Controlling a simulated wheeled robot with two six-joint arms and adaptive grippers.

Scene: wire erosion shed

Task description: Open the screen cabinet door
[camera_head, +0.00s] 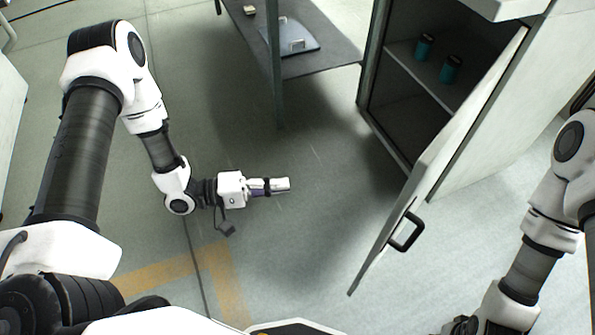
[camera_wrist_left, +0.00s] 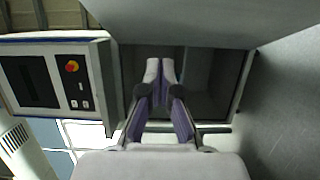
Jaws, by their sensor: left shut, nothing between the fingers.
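The screen cabinet (camera_head: 480,120) stands at the right in the head view. Its door (camera_head: 440,165) stands wide open, swung out toward me, with a black bar handle (camera_head: 407,232) on its face. The shelf inside holds two teal cans (camera_head: 424,47) (camera_head: 450,69). My left gripper (camera_head: 283,185) is shut and empty, left of the door and apart from its handle. In the left wrist view, its fingertips (camera_wrist_left: 160,72) are together in front of a dark, box-like opening (camera_wrist_left: 205,80). My right arm enters at the right; its gripper is out of frame.
A dark bench (camera_head: 335,57) with a grey-blue plate (camera_head: 290,37) stands left of the cabinet. The floor (camera_head: 310,230) between my left gripper and the door is clear. A control panel (camera_wrist_left: 72,88) with a red button shows in the left wrist view.

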